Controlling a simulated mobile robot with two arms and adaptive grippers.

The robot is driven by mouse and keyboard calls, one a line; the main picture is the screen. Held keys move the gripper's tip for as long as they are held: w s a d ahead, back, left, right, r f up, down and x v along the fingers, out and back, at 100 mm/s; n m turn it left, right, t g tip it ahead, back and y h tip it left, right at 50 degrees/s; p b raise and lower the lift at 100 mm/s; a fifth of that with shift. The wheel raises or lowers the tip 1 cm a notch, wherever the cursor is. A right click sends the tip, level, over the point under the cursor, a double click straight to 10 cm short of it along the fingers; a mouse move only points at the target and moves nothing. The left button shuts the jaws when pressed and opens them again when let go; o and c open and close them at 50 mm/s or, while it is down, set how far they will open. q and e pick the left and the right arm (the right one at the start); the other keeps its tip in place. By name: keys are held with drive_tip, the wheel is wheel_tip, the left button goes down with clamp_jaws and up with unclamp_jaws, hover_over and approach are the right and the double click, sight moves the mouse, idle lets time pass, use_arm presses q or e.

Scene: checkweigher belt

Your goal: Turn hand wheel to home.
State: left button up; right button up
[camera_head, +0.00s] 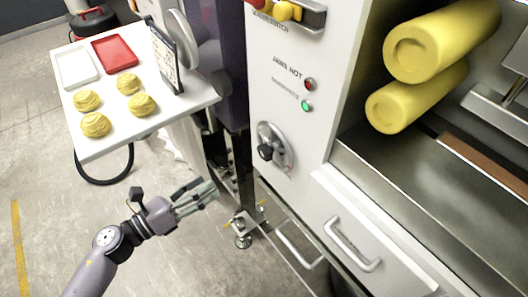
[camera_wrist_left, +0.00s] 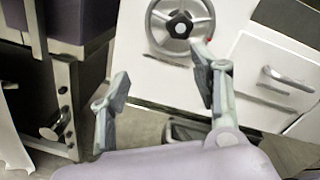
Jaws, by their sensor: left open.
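The hand wheel (camera_head: 274,147) is a grey metal disc with a dark knob, on the white front panel of the machine. In the left wrist view the wheel (camera_wrist_left: 196,22) shows near the top, with a dark hub and spokes. My left gripper (camera_head: 212,191) is open and empty, below and left of the wheel, apart from it. In the left wrist view the open fingers (camera_wrist_left: 160,68) stand below the wheel, the right fingertip close under its rim in the picture. Any home mark is too small to tell. My right gripper is not in view.
A white table (camera_head: 73,115) at left holds yellow pastries, a red tray (camera_head: 115,54) and a white tray (camera_head: 76,67). Two lamps, red and green, sit above the wheel. Drawer handles (camera_head: 352,245) stick out below it. Yellow rolls (camera_head: 440,42) lie at upper right.

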sight(261, 154)
use_arm(q)
drive_tip(key=w+d+m+p, duration=0.1)
drive_tip(key=w+d, duration=0.2)
drive_tip(key=d, duration=0.2)
drive_tip(key=w+d+r+m+p, duration=0.1)
drive_tip(key=w+d, duration=0.2)
drive_tip(key=d, duration=0.2)
drive_tip(key=w+d+r+m+g+p, duration=0.1)
drive_tip(key=w+d+p, duration=0.1)
drive_tip(key=d, duration=0.3)
drive_tip(key=shift+w+r+h, duration=0.25)
drive_tip(key=shift+w+h, duration=0.15)
drive_tip(key=shift+w, duration=0.05)
clamp_jaws()
